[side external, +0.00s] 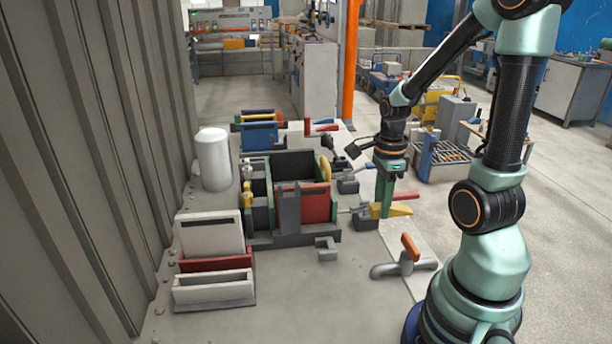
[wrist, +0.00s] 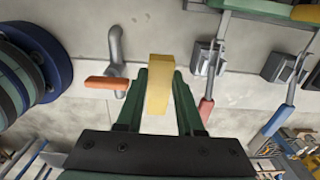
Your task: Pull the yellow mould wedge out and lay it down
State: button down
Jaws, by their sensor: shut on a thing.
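The yellow mould wedge (side external: 398,210) is between the fingers of my gripper (side external: 384,205), to the right of the panel mould (side external: 290,205). In the wrist view the wedge (wrist: 160,84) shows as a yellow block between the two dark green fingers (wrist: 161,100), which are shut on it. It is clear of the mould and close above the grey table in the side view. I cannot tell whether it touches the surface. The fingers hide part of it.
A grey clamp with an orange handle (side external: 410,246) stands in front of my gripper. A red-handled toggle clamp (wrist: 207,100) and a blue-handled one (wrist: 276,118) are to its right in the wrist view. A white cylinder (side external: 213,160) and slotted racks (side external: 213,285) stand left.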

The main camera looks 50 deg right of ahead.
jog(key=shift+f, duration=4.8)
jog(key=shift+c, duration=2.3)
grip_release()
